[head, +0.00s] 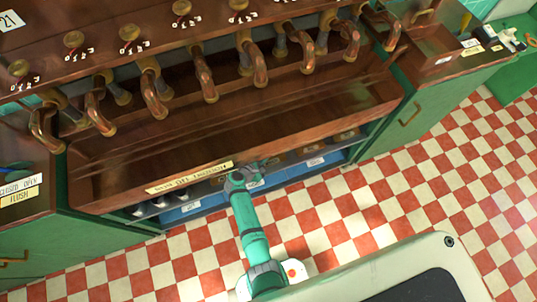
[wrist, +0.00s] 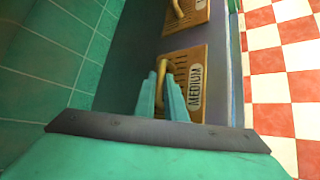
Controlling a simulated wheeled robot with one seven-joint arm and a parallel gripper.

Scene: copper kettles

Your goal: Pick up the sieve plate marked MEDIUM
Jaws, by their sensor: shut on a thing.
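The sieve plate marked MEDIUM (wrist: 196,62) shows in the wrist view as a wooden plate with slots, a brass handle and a pale label. It lies in a dark shelf or tray. My gripper (wrist: 163,68) is over it, with its two teal fingers closed around the brass handle. The fingers hide part of the handle and plate. I cannot tell whether the plate is lifted. In the head view my gripper (head: 268,163) reaches to the low shelf under the wooden trough, and the plate there is hard to make out.
Another plate with a brass handle (wrist: 185,14) lies beyond the MEDIUM one. A green tiled wall (wrist: 55,50) is at the left in the wrist view. The wooden trough (head: 250,125) with copper spouts overhangs the low shelf (head: 190,208). The checkered floor (head: 420,170) is open at right.

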